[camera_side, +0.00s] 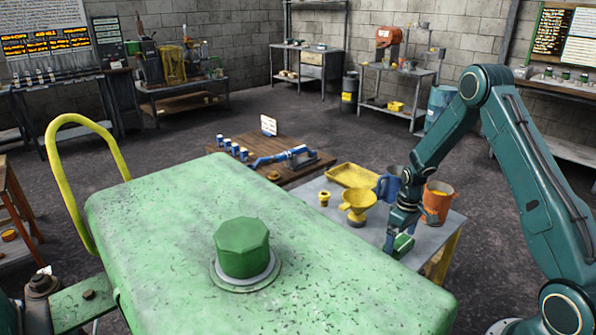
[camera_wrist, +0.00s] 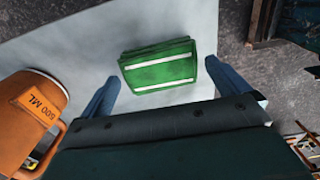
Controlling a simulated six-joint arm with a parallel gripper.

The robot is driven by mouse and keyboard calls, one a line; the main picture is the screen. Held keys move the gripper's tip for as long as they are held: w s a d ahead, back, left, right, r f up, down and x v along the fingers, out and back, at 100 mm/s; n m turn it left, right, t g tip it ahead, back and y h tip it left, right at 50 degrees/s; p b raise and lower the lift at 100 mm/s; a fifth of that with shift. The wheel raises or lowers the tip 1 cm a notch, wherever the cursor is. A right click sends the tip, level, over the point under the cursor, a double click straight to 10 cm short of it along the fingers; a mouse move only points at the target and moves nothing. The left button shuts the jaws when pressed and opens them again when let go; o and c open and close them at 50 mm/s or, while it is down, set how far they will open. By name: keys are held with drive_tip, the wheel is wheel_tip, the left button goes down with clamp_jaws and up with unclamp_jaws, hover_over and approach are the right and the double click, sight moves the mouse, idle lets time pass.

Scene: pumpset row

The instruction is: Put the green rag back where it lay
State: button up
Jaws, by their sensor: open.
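The green rag (camera_wrist: 158,66) is a folded bundle with two white stripes, seen in the wrist view against the light grey bench top. In the side view it shows small and partly hidden (camera_side: 403,243), near the bench's front edge. My gripper (camera_wrist: 161,74) is open, with one blue finger at each side of the rag in the wrist view. Gaps show between both fingers and the rag. In the side view my gripper (camera_side: 394,241) is low over the bench beside the rag. I cannot tell its exact height.
The grey bench (camera_side: 342,215) carries an orange jug (camera_side: 437,203), a blue jug (camera_side: 389,186), a yellow funnel (camera_side: 357,202), a small yellow fitting (camera_side: 324,198) and a yellow tray (camera_side: 352,176). The green housing (camera_side: 160,230) with its green cap (camera_side: 243,248) fills the foreground.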

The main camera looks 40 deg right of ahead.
sight(400, 242)
wheel_tip(400, 242, up, 12)
drive_tip(key=shift+f, duration=0.25)
idle(0.3)
idle(0.5)
drive_tip(key=s+a+r+t, duration=0.1)
drive_tip(key=s+a+r, duration=0.2)
drive_tip(key=a+r, duration=0.5)
drive_tip(key=s+a+r+t, duration=0.25)
drive_tip(key=a+r, duration=0.35)
drive_tip(key=r, duration=0.3)
drive_tip(key=s+a+r+t, duration=0.1)
drive_tip(key=s+a, duration=0.3)
drive_tip(key=s, duration=0.4)
drive_tip(key=s+a+r+t, duration=0.1)
drive_tip(key=s+a+r, duration=0.2)
drive_tip(key=s+a, duration=0.2)
drive_tip(key=shift+s+r, duration=0.4)
drive_tip(key=shift+s, duration=0.95)
